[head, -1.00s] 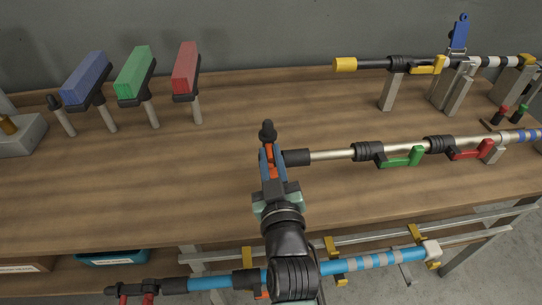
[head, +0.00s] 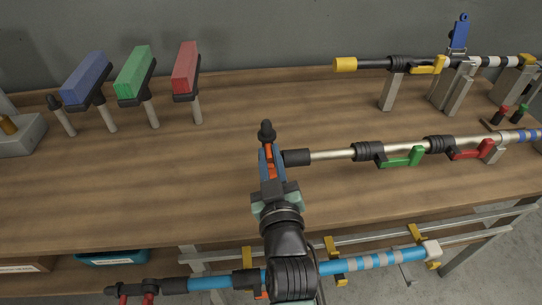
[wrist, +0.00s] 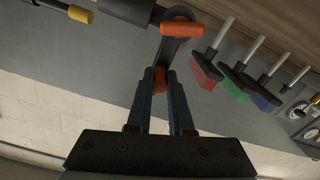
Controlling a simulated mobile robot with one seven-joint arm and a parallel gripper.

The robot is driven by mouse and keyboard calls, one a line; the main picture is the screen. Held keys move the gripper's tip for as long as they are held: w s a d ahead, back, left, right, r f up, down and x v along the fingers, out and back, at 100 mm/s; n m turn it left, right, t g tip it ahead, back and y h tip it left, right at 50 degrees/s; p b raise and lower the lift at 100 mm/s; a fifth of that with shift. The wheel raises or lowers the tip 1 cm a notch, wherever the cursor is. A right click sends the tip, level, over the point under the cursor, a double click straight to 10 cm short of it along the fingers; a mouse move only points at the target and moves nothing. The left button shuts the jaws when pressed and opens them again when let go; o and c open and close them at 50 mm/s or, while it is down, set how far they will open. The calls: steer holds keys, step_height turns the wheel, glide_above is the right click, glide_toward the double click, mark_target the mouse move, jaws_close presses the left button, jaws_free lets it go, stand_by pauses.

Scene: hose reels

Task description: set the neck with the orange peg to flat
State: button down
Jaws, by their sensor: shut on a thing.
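The silver pole (head: 330,155) lies across the table with a dark cuff (head: 295,157) at its left end. My gripper (head: 270,163) is at that end, its blue fingers shut on an orange part (head: 269,166). A black knob (head: 267,131) stands out just beyond the fingertips. In the wrist view, a dark neck (wrist: 172,52) runs from a round joint down between my fingers (wrist: 160,84), where a bit of orange shows. An orange peg (wrist: 181,30) crosses its upper end. My fingers hide much of the neck, so its exact angle is hard to tell.
A green lever (head: 402,160) and a red lever (head: 472,152) hang on the silver pole. Behind it is a yellow-tipped black pole (head: 372,64) on stands. Blue, green and red blocks (head: 135,73) stand on posts at the back left. A blue pole (head: 205,283) runs below the table's front edge.

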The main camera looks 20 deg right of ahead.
steer(key=a+f+n, duration=0.1)
steer(key=n, duration=0.4)
steer(key=w+a+f+n, duration=0.1)
steer(key=a+f+n, duration=0.1)
steer(key=n, duration=0.3)
steer(key=a+f+n, duration=0.1)
steer(key=a+n, duration=0.1)
steer(key=n, duration=0.2)
steer(key=shift+w+a+f+n, duration=0.25)
steer(key=shift+w+f+n, duration=0.05)
steer(key=shift+f+n, duration=0.45)
steer(key=shift+n, duration=0.35)
steer(key=shift+f+n, duration=0.3)
steer(key=shift+n, duration=0.4)
steer(key=c, duration=0.8)
jaws_free()
